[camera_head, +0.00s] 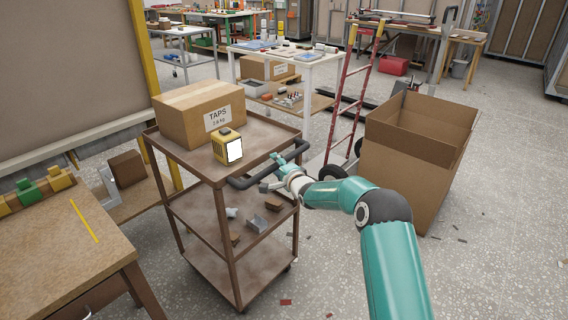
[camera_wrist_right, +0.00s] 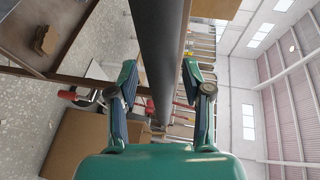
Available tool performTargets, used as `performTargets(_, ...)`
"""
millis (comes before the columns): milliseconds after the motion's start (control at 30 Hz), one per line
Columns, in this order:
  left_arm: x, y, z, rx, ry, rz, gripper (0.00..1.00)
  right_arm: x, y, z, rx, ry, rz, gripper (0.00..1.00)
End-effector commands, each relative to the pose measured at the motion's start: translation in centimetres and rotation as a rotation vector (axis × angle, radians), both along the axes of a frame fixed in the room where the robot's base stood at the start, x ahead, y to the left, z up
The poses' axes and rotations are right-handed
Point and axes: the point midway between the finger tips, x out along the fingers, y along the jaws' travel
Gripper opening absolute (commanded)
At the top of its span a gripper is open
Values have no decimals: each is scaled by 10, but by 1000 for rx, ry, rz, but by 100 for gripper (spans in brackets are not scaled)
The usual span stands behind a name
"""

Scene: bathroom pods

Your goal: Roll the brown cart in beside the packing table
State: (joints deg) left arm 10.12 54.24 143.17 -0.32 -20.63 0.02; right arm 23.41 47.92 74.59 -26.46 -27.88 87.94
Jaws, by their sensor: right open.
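The brown cart (camera_head: 262,135) has three shelves and stands in the middle of the head view, right of a wooden table (camera_head: 55,238). A TAPS carton (camera_head: 184,112) and a yellow device with a white face (camera_head: 228,146) are on its top shelf. My right gripper (camera_head: 272,174) is at the dark handle (camera_head: 243,183) on the cart's near right end. In the right wrist view the open fingers (camera_wrist_right: 159,66) stand on both sides of the handle bar (camera_wrist_right: 163,30), with gaps visible. I cannot tell which table is the packing table. My left gripper is not in view.
A large open carton (camera_head: 411,180) stands right of the cart, with a red ladder (camera_head: 353,85) behind it. A white table (camera_head: 287,55) stands farther back. Small blocks lie on the cart's middle shelf. Speckled floor (camera_head: 490,270) is mostly free at front right, with small scraps.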

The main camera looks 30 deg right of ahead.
Motion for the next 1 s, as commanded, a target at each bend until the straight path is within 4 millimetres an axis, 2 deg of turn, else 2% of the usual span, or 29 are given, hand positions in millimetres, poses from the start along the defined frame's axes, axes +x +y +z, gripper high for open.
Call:
performTargets(233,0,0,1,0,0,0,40,-5,1,2,0,-1,1,50)
performTargets(367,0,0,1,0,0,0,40,-16,3,4,0,0,2,50)
performTargets(800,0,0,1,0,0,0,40,-86,13,16,-1,1,-1,50)
performTargets(1000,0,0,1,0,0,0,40,-107,16,20,0,0,0,50)
